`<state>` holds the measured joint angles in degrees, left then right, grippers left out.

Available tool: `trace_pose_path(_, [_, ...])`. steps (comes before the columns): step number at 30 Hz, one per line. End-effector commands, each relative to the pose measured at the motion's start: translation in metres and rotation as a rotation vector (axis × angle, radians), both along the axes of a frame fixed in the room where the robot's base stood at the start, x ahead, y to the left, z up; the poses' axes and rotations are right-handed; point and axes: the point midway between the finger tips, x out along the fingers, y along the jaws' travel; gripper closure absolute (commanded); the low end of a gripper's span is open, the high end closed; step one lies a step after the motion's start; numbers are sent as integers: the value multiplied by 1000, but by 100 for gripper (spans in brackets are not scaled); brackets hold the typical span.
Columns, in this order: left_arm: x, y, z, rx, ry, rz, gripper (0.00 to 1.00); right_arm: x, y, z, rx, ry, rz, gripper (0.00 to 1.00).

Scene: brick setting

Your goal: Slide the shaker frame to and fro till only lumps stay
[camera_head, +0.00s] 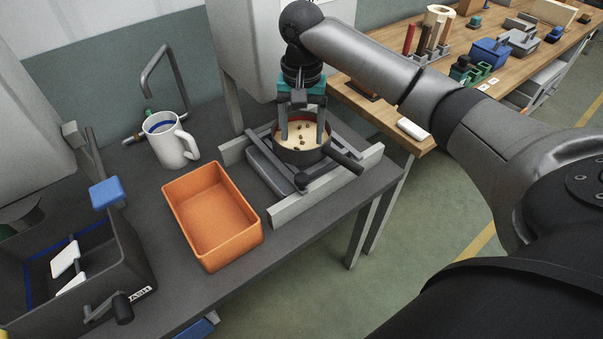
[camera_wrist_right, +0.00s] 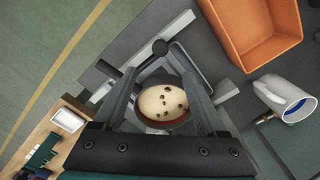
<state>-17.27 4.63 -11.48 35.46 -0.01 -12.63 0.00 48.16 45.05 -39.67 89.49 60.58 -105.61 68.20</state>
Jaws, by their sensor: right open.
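The shaker frame (camera_head: 272,172) is a dark frame lying between two pale grey rails (camera_head: 330,187) on the dark bench. A round dark sieve (camera_head: 303,156) sits on it, with cream-coloured powder and several brown lumps (camera_head: 299,134) inside. The powder and lumps also show in the right wrist view (camera_wrist_right: 162,102). My right gripper (camera_head: 302,138) points down over the sieve, its fingers apart. In the right wrist view the open fingers (camera_wrist_right: 158,72) stand to either side of the powder; I cannot tell whether they touch the rim. My left gripper is not in view.
An orange tray (camera_head: 212,215) stands left of the rails, with a white mug (camera_head: 172,143) behind it. A dark bin (camera_head: 131,262) is at the front left. A wooden bench (camera_head: 392,105) with blocks and small bins stands at the back right.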

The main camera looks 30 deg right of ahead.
Motion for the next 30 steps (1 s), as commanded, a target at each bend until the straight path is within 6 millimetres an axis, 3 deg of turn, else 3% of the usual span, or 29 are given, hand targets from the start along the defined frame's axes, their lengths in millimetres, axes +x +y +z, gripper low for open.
trace_pose_path(9, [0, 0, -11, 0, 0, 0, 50, -1, 0, -70, 0, 4, 2, 26])
trace_pose_path(16, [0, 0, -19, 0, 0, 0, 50, -1, 0, -114, -1, 2, 2, 26])
trace_pose_path(21, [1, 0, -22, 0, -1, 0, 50, -1, 0, -133, -1, 1, 3, 26])
trace_pose_path(30, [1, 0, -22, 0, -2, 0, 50, 0, 1, -138, -1, -2, 5, 26])
